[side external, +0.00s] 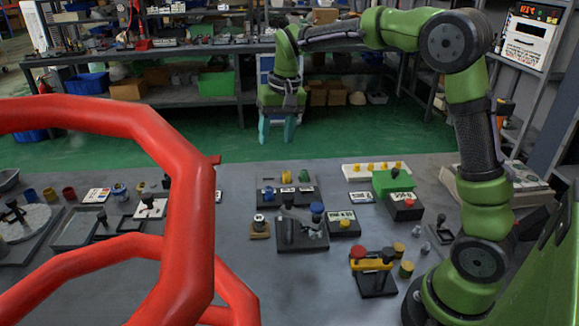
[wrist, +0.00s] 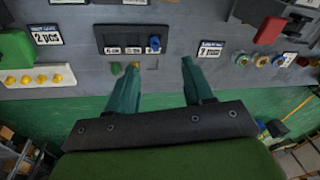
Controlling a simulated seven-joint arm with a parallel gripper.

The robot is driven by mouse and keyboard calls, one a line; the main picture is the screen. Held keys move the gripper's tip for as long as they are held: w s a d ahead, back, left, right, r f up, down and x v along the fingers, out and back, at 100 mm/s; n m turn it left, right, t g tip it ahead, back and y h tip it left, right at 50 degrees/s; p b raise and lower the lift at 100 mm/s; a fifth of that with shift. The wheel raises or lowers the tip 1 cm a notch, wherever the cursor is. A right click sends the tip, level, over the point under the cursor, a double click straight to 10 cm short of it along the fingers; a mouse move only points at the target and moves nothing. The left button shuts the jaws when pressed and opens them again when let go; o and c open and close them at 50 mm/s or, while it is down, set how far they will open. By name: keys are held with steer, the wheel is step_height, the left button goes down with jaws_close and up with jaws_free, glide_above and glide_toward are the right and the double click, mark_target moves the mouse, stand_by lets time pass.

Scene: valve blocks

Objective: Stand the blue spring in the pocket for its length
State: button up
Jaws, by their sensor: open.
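The blue spring (wrist: 154,44) shows in the wrist view at the right end of a dark block (wrist: 133,29) with labelled pockets. In the side view it is at the block's left end (side external: 268,193). It looks upright, but I cannot tell how deep it sits. Two labels on the block seem to read 6 cm and 9 cm; the third is unclear. A green spring (wrist: 115,68) and a yellow spring (wrist: 134,66) are beside the block, on its far side in the side view. My gripper (side external: 276,142) is open and empty, pointing down, well above the table near its far edge.
A white strip with yellow knobs (side external: 376,170) and a green and black unit (side external: 394,182) lie to the right in the side view. A fixture with a blue knob (side external: 303,228) stands in front of the block. Large red tubing (side external: 190,200) blocks the left foreground.

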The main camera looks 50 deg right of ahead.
steer(key=s+a+r+n+t, duration=0.1)
steer(key=s+a+t, duration=0.1)
steer(key=s, duration=0.9)
steer(key=s+a+r+n+t+y, duration=0.1)
steer(key=s+a+t, duration=0.2)
steer(key=s, duration=0.8)
steer(key=shift+s+a+r, duration=0.2)
steer(key=shift+s+a, duration=0.05)
steer(key=shift+a, duration=0.5)
